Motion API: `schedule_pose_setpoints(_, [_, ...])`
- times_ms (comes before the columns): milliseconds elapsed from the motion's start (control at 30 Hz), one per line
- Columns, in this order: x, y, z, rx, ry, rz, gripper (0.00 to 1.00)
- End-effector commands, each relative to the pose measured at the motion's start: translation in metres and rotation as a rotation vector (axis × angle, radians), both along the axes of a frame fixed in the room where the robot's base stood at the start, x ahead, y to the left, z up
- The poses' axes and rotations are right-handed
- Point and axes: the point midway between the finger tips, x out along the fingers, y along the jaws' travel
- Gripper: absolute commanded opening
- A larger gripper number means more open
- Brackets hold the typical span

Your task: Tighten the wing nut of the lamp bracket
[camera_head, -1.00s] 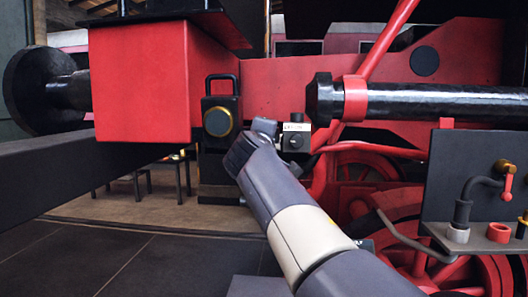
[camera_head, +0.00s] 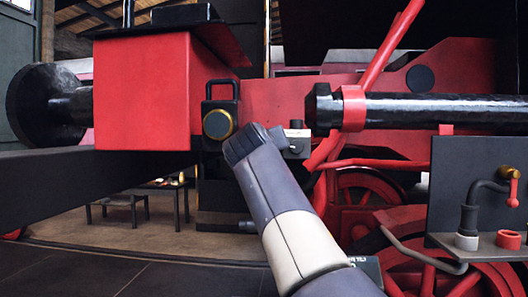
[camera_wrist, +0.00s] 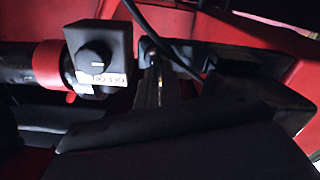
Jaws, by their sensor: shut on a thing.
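The lamp (camera_head: 218,121), black with a brass ring and a top handle, stands right of the red buffer block. My gripper (camera_head: 277,136) is right of the lamp, with its jaws mostly hidden behind my wrist. A small dark box with a pale top (camera_head: 297,141) is just right of it. In the wrist view a dark box with a black knob and a white label (camera_wrist: 97,58) is at upper left. Narrow metallic jaws (camera_wrist: 152,84) show near the middle, shut. The wing nut itself cannot be made out; the dark wrist body covers much of the lower picture.
The red buffer block (camera_head: 142,92) is at left. A black pipe (camera_head: 440,108) and slanted red bar (camera_head: 385,55) are at right. A dark panel with a crank (camera_head: 470,185) stands at lower right. Open floor (camera_head: 80,262) is at lower left.

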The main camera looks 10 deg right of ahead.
Motion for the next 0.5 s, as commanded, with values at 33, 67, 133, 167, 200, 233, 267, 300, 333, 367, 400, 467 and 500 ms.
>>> schedule_pose_setpoints(33, [0.0009, -0.0003, -0.0053, 0.042, -0.006, -0.002, 0.0])
schedule_pose_setpoints(67, [0.0009, -0.0003, -0.0053, 0.067, -0.014, -0.002, 0.0])
schedule_pose_setpoints(133, [0.001, -0.0003, -0.0048, 0.12, -0.033, -0.002, 0.0])
schedule_pose_setpoints(167, [0.001, -0.0004, -0.0049, 0.142, -0.039, -0.002, 0.0])
schedule_pose_setpoints(200, [0.0011, -0.0005, -0.005, 0.169, -0.048, -0.002, 0.0])
schedule_pose_setpoints(233, [0.0011, -0.0005, -0.0048, 0.189, -0.055, -0.002, 0.0])
schedule_pose_setpoints(267, [0.0011, -0.0005, -0.0048, 0.209, -0.06, -0.001, 0.0])
schedule_pose_setpoints(300, [0.0011, -0.0005, -0.0048, 0.233, -0.067, -0.002, 0.0])
schedule_pose_setpoints(333, [0.0011, -0.0005, -0.0049, 0.25, -0.072, -0.002, 0.0])
schedule_pose_setpoints(367, [0.0012, -0.0006, -0.005, 0.264, -0.077, -0.002, 0.0])
schedule_pose_setpoints(400, [0.0011, -0.0006, -0.0047, 0.284, -0.083, -0.003, 0.0])
schedule_pose_setpoints(467, [0.0009, -0.0008, -0.0043, 0.309, -0.092, -0.003, 0.0])
schedule_pose_setpoints(500, [0.0009, -0.0008, -0.0041, 0.323, -0.097, -0.003, 0.0])
